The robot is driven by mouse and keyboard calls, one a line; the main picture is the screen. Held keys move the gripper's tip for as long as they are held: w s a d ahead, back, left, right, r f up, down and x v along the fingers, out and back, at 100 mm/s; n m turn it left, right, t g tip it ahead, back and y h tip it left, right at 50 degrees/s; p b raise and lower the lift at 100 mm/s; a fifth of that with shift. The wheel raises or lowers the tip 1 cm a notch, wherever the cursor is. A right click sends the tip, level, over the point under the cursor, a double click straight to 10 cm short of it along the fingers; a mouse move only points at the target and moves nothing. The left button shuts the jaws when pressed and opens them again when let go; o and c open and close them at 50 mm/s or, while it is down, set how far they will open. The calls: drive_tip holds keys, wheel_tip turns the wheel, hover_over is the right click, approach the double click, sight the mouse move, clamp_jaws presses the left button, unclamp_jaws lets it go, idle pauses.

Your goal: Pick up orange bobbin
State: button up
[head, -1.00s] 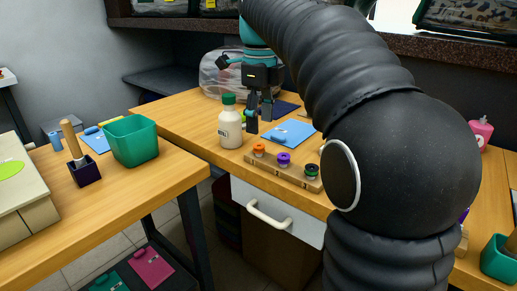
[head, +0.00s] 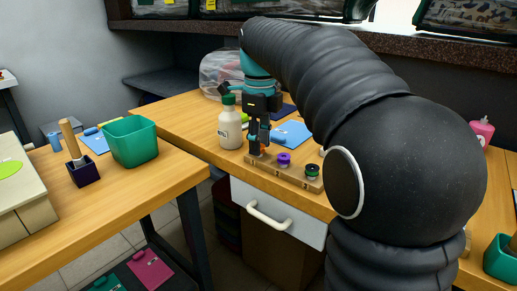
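The orange bobbin (head: 263,149) is at the left end of a wooden bobbin rack (head: 285,172). Only slivers of orange show, since my gripper's fingers cover most of it. My gripper (head: 259,147) points down with its fingertips at the orange bobbin, low over the rack's left end. Whether the fingers are closed on it is too small to tell. A purple bobbin (head: 284,159) stands in the middle of the rack, and a dark bobbin with green (head: 312,170) stands at its right end.
A white bottle with a green cap (head: 230,127) stands close to the left of my gripper. A blue folder (head: 291,132) lies behind the rack. A white drawer (head: 285,217) is below the table's front edge. A teal bin (head: 131,142) sits on the left table.

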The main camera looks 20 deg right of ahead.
drive_tip(key=shift+c, duration=0.9)
